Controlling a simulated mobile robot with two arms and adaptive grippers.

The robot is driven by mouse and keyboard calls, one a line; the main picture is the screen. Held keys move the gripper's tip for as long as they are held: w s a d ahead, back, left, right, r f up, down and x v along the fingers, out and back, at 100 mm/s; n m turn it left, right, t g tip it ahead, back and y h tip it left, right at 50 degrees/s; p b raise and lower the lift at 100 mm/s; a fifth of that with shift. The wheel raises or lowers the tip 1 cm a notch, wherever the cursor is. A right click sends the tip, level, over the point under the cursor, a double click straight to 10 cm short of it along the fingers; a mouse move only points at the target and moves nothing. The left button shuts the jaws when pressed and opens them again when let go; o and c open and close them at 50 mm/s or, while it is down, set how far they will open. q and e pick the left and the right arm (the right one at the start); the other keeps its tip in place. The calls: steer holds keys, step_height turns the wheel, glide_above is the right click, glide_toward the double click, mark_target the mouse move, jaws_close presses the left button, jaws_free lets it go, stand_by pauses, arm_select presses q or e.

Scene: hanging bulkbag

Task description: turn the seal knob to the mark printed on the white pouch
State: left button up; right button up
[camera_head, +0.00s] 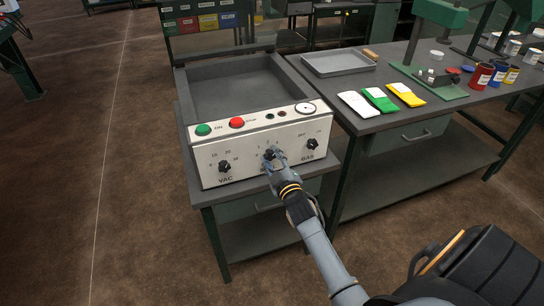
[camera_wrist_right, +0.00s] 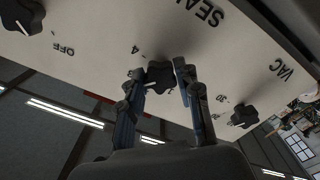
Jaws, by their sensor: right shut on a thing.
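The seal knob (camera_head: 269,154) is a small black knob in the middle of the machine's white front panel (camera_head: 240,177). My right gripper (camera_head: 273,158) is shut on it. In the right wrist view, the knob (camera_wrist_right: 160,75) sits between the two fingers (camera_wrist_right: 160,83), and the picture is turned so the SEAL lettering appears upside down. The gripper hides part of the knob and its scale in the head view; a 4 shows near it in the wrist view. The white pouch (camera_head: 359,104) lies on the table to the right. Its print is too small to read. My left gripper is not in view.
The VAC knob (camera_head: 225,167) and GAS knob (camera_head: 312,144) flank the seal knob. A green button (camera_head: 203,129) and red button (camera_head: 237,122) sit above. Green (camera_head: 380,99) and yellow (camera_head: 406,94) pouches, a grey tray (camera_head: 338,63) and several cans share the right table.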

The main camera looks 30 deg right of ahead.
steer(key=shift+f+m, duration=0.1)
steer(key=shift+m, duration=0.5)
steer(key=o, duration=1.2)
steer(key=shift+c, duration=0.2)
steer(key=v, duration=1.2)
